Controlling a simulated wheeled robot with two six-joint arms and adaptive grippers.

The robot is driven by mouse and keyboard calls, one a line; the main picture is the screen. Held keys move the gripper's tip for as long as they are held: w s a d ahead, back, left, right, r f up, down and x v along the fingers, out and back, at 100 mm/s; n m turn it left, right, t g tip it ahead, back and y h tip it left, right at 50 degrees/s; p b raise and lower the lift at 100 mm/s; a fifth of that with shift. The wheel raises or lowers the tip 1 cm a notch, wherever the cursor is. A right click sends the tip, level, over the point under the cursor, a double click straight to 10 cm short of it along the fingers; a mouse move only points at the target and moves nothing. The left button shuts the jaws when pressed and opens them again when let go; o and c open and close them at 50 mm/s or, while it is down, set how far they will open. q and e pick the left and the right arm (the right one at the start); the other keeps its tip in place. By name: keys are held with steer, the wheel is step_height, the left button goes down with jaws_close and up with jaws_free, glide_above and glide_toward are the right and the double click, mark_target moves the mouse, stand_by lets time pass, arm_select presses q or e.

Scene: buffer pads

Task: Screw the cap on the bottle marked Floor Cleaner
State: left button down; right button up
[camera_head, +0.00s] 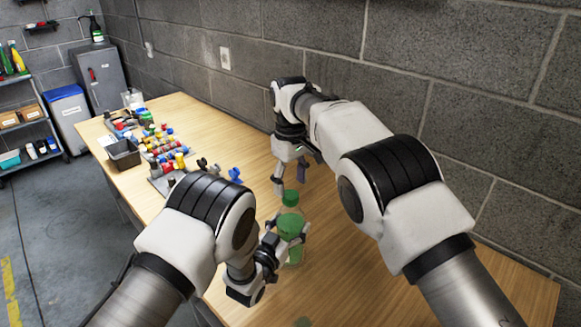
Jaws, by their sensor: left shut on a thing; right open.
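A green bottle (290,224) stands upright on the wooden table; its label cannot be read. My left gripper (289,238) is shut around the bottle's body from the left and front. A darker green cap (290,197) is at the top of the bottle; I cannot tell whether it is seated on the threads. My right gripper (289,184) is open and points down, with its fingertips just above and around the cap's level. Whether a fingertip touches the cap is not clear.
Several coloured parts (165,146) and a dark bin (124,154) lie toward the table's far left. A block wall (400,75) runs behind the table. The table (365,290) is clear at right front. A shelf (30,132) stands far left.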

mark_target(291, 194)
steer(key=shift+f, duration=1.65)
steer(key=c, duration=1.2)
steer(key=o, duration=1.4)
steer(key=shift+c, duration=0.2)
